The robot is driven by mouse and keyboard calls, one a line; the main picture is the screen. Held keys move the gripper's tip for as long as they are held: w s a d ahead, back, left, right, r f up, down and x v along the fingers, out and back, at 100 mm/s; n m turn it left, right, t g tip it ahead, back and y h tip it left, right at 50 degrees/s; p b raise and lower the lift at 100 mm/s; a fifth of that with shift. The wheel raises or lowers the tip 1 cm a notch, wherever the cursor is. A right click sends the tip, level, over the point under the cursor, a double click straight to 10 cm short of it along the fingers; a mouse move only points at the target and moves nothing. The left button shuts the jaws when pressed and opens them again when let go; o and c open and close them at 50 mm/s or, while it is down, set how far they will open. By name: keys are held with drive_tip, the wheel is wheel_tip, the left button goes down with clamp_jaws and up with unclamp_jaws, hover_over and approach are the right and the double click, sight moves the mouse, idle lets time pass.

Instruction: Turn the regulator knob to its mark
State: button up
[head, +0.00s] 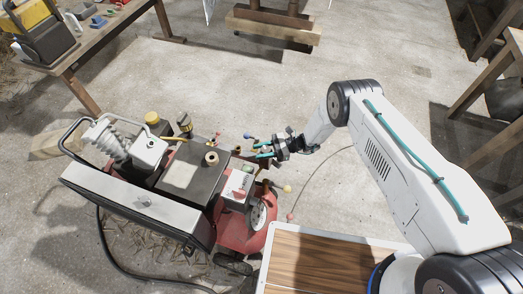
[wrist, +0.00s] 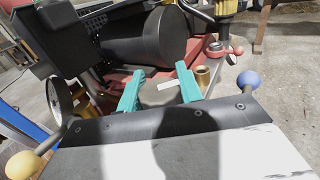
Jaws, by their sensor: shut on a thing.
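My gripper (head: 262,150) reaches in from the right at the end of the red and grey machine (head: 180,178). In the wrist view its two teal fingers (wrist: 160,98) stand on either side of a small dark piece with a white strip, which looks like the regulator knob (wrist: 158,86). The fingers are closed on it. The white strip lies nearly level, tilted a little up to the right. The fingers hide the knob's sides, and I cannot make out a separate target mark. In the head view the knob is too small to tell.
A blue ball-ended lever (wrist: 248,82) and a yellow ball (wrist: 22,165) flank the fingers. A brass fitting (wrist: 203,78) stands close by the right finger, with a red-handled valve (wrist: 215,50) behind. A workbench (head: 85,45) is at upper left.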

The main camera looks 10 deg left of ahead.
drive_tip(key=n+g+h, duration=0.2)
drive_tip(key=g, duration=0.1)
drive_tip(key=n+g+h, duration=0.1)
drive_tip(key=n+g, duration=0.1)
drive_tip(key=shift+s+d, duration=0.2)
drive_tip(key=shift+s, duration=0.05)
drive_tip(key=shift+s+d+n+g+h, duration=0.15)
drive_tip(key=shift+n+g+h, duration=1)
drive_tip(key=shift+h, duration=0.65)
drive_tip(key=o, duration=1)
